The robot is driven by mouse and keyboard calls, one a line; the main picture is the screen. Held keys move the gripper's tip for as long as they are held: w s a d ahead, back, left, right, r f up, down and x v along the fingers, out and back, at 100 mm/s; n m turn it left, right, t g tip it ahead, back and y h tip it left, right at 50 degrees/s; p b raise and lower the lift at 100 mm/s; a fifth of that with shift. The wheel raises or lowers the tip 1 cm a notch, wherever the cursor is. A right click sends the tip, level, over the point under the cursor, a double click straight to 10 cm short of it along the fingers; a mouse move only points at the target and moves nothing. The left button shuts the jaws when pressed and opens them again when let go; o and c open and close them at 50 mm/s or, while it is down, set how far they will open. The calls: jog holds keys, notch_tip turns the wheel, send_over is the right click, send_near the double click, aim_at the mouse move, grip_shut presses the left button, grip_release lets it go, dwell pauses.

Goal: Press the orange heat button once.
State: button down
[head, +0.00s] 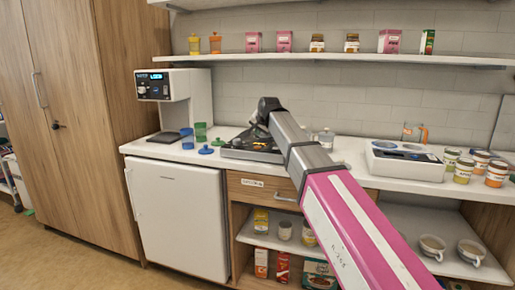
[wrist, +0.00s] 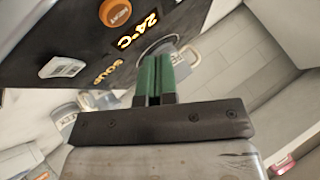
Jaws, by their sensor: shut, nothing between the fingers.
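The orange heat button (wrist: 115,12) is round, at the top of the wrist view on a dark panel (wrist: 50,30). Lit text reading 24°C and SOUP is beside it. My gripper (wrist: 155,58) is shut and empty, with green fingers side by side. The fingertips are right of and below the button in the picture, apart from it, and overlap a grey round part (wrist: 158,47) of the panel. In the head view my arm reaches over a dark appliance (head: 236,153) on the counter; the fingertips and the button are not clear there.
A white switch (wrist: 62,67) is on the same panel. On the counter, a coffee machine (head: 190,97) and coloured cups (head: 200,131) stand left; a white appliance (head: 405,163) and several jars (head: 463,171) stand right. A shelf (head: 340,57) runs above.

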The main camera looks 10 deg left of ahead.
jog(key=shift+f, duration=1.65)
jog(key=shift+f, duration=0.2)
dwell(0.7)
jog(key=shift+f, duration=0.2)
jog(key=shift+f, duration=0.4)
dwell(1.0)
jog(key=shift+r, duration=0.85)
jog(key=shift+r, duration=2.5)
